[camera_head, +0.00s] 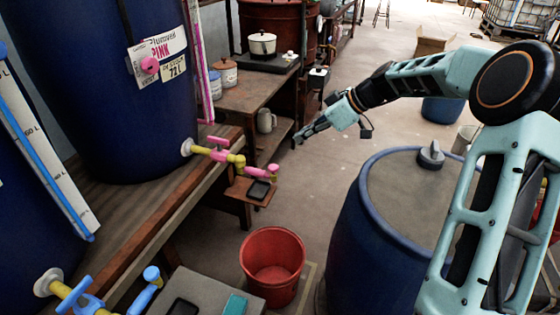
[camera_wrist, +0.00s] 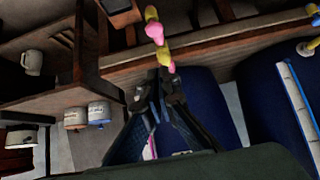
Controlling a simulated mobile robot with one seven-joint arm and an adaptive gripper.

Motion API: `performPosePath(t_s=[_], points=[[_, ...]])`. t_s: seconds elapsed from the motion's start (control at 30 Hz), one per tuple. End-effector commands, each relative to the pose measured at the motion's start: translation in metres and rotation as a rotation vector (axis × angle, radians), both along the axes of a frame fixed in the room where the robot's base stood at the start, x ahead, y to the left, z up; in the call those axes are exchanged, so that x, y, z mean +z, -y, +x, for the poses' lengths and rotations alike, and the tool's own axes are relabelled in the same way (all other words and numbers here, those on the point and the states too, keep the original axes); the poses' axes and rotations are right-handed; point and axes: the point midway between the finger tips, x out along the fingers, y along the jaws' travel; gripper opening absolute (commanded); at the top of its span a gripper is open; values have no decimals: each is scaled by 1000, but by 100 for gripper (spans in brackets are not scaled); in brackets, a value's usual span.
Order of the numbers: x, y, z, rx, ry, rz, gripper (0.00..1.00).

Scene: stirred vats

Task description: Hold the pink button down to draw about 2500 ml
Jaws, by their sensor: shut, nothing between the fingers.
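A dark blue vat (camera_head: 130,110) labelled pink, 72 L, stands on a wooden bench at left. Its yellow tap (camera_head: 236,159) carries a pink valve handle (camera_head: 218,141) and a pink spout end with a small pink knob, likely the pink button (camera_head: 273,168), above a small wooden shelf (camera_head: 239,190) holding a dark pad (camera_head: 258,188). A round pink piece (camera_head: 149,64) sits on the label. My gripper (camera_head: 299,138) is shut and empty, right of and above the spout, apart from it. In the wrist view my gripper (camera_wrist: 154,92) overlaps the pink and yellow tap (camera_wrist: 165,57).
A red bucket (camera_head: 273,262) stands on a low platform below the shelf. A blue drum (camera_head: 385,225) stands at right. A second tap with blue handle (camera_head: 82,296) is at lower left. Pots and jars (camera_head: 224,74) stand on the bench behind.

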Motion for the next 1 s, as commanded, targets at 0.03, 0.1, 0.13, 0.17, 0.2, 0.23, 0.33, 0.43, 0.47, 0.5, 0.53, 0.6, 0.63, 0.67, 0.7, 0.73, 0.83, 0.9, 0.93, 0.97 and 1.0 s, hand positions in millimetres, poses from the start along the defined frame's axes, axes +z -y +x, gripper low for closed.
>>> performPosePath(t_s=[0.03, 0.1, 0.13, 0.17, 0.2, 0.23, 0.33, 0.43, 0.47, 0.5, 0.53, 0.6, 0.63, 0.67, 0.7, 0.73, 0.83, 0.9, 0.93, 0.97, 1.0], points=[[0, 0, 0, 0, 0, -1, 0], [0, 0, 0, -1, -1, -1, 0], [0, 0, 0, -1, -1, -1, 0], [-1, -1, 0, -1, -1, -1, 0], [-2, -2, 0, 0, -2, 0, 0], [-4, -3, 1, 0, -2, 0, 0], [-12, -10, 3, 1, -4, 1, 0], [-25, -22, 8, 3, -4, 1, 0], [-29, -27, 9, 3, -4, 1, 0], [-36, -33, 12, 3, -4, 1, 0], [-40, -37, 13, 3, -4, 1, 0], [-52, -47, 18, 2, -5, 1, 0], [-56, -51, 19, 2, -5, 1, 0], [-61, -55, 21, 2, -4, -1, 0], [-66, -61, 23, 1, -4, 1, 0], [-71, -65, 25, 2, -5, 1, 0], [-87, -66, 26, -2, -5, 0, 0], [-96, -66, 26, -2, -4, -1, 0], [-99, -66, 27, -3, -3, -1, 0], [-102, -65, 27, -3, -3, -1, 0], [-105, -65, 27, -2, -3, -1, 0]])
